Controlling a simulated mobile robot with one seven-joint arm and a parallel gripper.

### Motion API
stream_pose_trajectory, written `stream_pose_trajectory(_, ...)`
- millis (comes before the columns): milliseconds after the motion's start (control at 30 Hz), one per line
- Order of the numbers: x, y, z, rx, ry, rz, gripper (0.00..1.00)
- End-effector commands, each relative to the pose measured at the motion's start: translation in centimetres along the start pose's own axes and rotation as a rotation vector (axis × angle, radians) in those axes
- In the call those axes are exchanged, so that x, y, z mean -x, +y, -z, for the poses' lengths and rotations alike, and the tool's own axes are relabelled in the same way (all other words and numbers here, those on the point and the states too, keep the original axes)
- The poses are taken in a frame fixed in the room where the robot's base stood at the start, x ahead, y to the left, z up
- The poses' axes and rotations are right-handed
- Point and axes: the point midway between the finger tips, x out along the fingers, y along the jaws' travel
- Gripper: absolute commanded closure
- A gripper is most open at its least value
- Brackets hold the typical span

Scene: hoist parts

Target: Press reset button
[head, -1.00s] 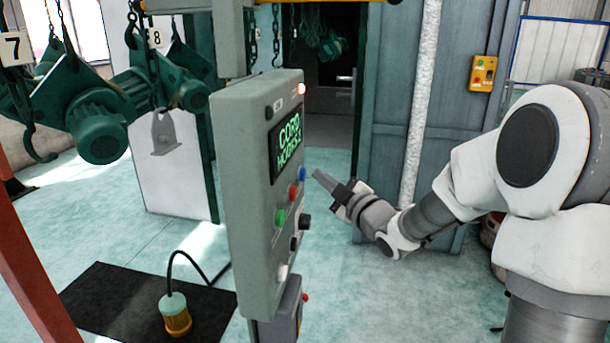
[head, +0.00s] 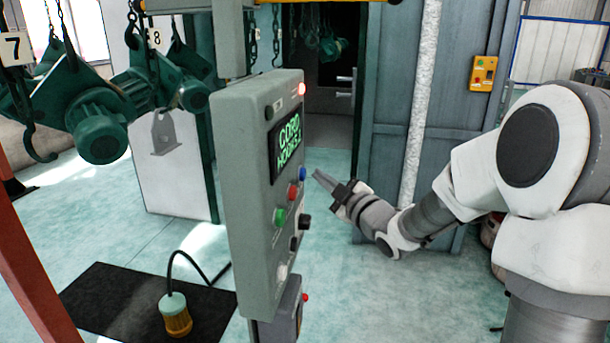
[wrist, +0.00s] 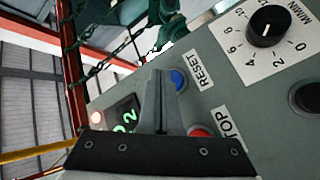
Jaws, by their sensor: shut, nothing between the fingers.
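The grey control panel (head: 258,200) stands upright in the middle of the head view, with a green-lit display (head: 287,145). The blue reset button (head: 303,174) is on its face, and it also shows in the wrist view (wrist: 179,80) beside the RESET label (wrist: 198,71). My gripper (head: 318,175) is shut and empty, with its tips pointing at the panel close to the blue button. In the wrist view the fingers (wrist: 158,100) stand just left of the blue button and hide a little of its surroundings. I cannot tell whether the tips touch the panel.
A red button (head: 293,192) marked with a partly hidden label, a green button (head: 280,217) and black knobs sit near the blue one. A dial (wrist: 267,25) shows in the wrist view. Green hoists (head: 98,125) hang at left. Floor is clear right of the panel.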

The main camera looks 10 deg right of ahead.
Motion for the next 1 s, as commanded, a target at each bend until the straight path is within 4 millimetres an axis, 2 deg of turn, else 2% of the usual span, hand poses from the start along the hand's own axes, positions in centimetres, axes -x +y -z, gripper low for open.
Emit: stream_pose_trajectory(1000, -0.76, -0.59, 0.52, 0.0, 0.0, 0.0, 1.0)
